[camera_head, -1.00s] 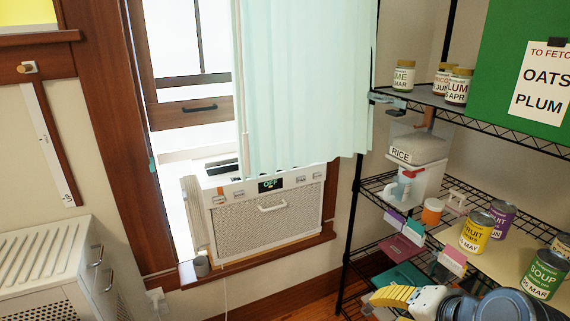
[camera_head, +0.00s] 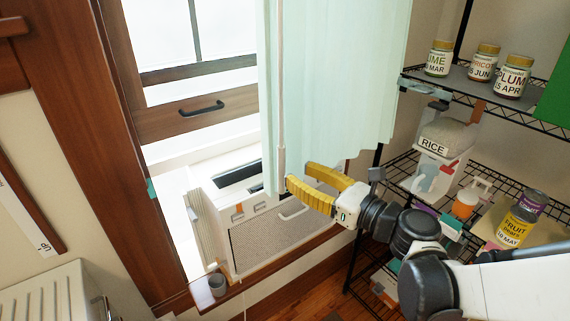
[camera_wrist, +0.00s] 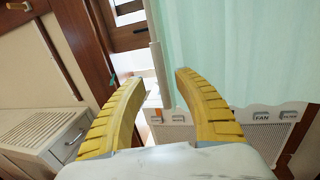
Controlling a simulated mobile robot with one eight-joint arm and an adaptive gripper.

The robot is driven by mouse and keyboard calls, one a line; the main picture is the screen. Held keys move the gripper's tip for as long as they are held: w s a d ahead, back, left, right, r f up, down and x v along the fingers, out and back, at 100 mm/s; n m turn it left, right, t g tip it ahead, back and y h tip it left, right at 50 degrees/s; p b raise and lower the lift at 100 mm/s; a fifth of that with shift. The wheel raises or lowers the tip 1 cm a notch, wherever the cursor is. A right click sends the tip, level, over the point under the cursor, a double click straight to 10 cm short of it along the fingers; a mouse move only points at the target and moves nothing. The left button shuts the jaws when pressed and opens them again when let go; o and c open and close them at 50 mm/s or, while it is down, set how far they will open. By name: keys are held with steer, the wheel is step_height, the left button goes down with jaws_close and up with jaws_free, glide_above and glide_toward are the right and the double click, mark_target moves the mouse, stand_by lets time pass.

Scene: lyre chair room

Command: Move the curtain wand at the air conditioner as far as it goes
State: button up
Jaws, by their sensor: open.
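The curtain wand (camera_head: 281,165) is a thin pale rod with a thicker lower end, hanging along the left edge of the light green curtain (camera_head: 335,80). Its lower end is just above the air conditioner (camera_head: 290,238) in the window. My gripper (camera_head: 299,176) has two yellow fingers, open and empty, with the tips close to the wand's lower end. In the wrist view, the wand (camera_wrist: 157,62) appears in the gap between the open fingertips (camera_wrist: 160,77). I cannot tell whether the wand is within the fingers' depth or just beyond them.
A black wire shelf (camera_head: 400,170) with jars, cans and bins stands close on the right, near my arm. A small grey cup (camera_head: 217,285) sits on the sill (camera_head: 262,286). A pale cabinet (camera_head: 50,295) is at lower left.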

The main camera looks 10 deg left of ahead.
mark_target(284, 166)
steer(key=b+x, duration=0.1)
steer(key=x, duration=0.5)
steer(key=shift+w+a, duration=0.1)
steer(key=shift+a, duration=0.05)
jaws_close()
